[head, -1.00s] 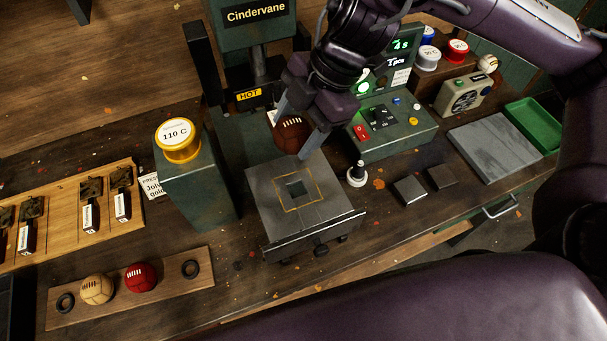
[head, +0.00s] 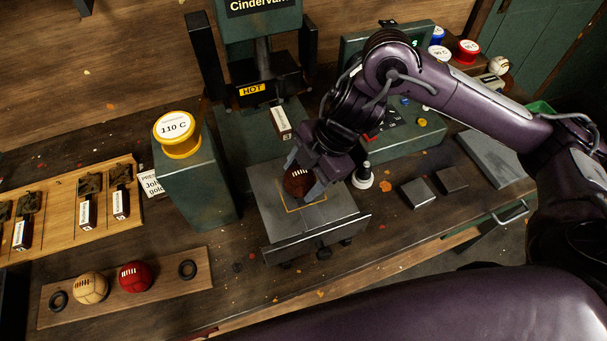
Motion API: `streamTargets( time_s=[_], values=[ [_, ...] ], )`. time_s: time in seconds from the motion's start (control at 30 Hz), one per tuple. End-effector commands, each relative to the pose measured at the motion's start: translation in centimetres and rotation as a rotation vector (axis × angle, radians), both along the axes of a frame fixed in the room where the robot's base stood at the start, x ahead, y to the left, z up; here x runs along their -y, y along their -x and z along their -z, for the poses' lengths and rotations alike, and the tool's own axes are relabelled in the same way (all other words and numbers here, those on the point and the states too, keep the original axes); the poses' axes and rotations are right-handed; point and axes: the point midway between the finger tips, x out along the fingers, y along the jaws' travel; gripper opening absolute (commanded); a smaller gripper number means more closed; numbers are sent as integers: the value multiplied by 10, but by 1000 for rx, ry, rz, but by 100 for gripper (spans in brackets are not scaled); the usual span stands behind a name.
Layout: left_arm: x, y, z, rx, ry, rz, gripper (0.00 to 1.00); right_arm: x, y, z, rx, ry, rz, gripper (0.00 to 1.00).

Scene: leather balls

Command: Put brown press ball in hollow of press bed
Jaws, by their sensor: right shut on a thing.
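The brown press ball (head: 298,181), with white lacing, is held between the fingers of my right gripper (head: 304,182). The ball is over the middle of the press bed (head: 268,222), a grey block with a thin yellow square outline on top. The hollow is hidden behind the ball and gripper. I cannot tell whether the ball touches the bed or is a little above it. My left gripper is not in view.
A wooden rack (head: 200,283) at the lower left holds a tan ball (head: 90,288) and a red ball (head: 135,276). A green pillar with a yellow-rimmed dial (head: 177,135) stands left of the bed. A white-based black knob (head: 363,177) is close at right. The HOT press head (head: 262,92) is behind.

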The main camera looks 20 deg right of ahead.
Motion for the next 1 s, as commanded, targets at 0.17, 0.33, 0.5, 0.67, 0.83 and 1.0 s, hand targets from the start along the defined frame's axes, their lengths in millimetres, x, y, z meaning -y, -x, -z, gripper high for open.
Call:
streamTargets(
  time_s=[0.17, 0.33, 0.5, 0.67, 0.83, 1.0],
  values=[
    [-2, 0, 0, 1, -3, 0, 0, 0, 0, 0, 2, -1, 1, 33],
    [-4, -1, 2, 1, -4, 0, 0, 0, 0, 3, 0, 0, 1, 33],
    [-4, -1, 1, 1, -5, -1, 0, 0, 0, 3, 0, 0, 1, 78],
    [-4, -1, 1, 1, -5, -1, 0, 0, 0, 3, 0, 0, 1, 80],
    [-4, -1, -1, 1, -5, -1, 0, 0, 0, 0, 1, 0, 0, 80],
    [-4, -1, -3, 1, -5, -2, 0, 9, -1, -18, 6, 2, 3, 80]
  ],
)
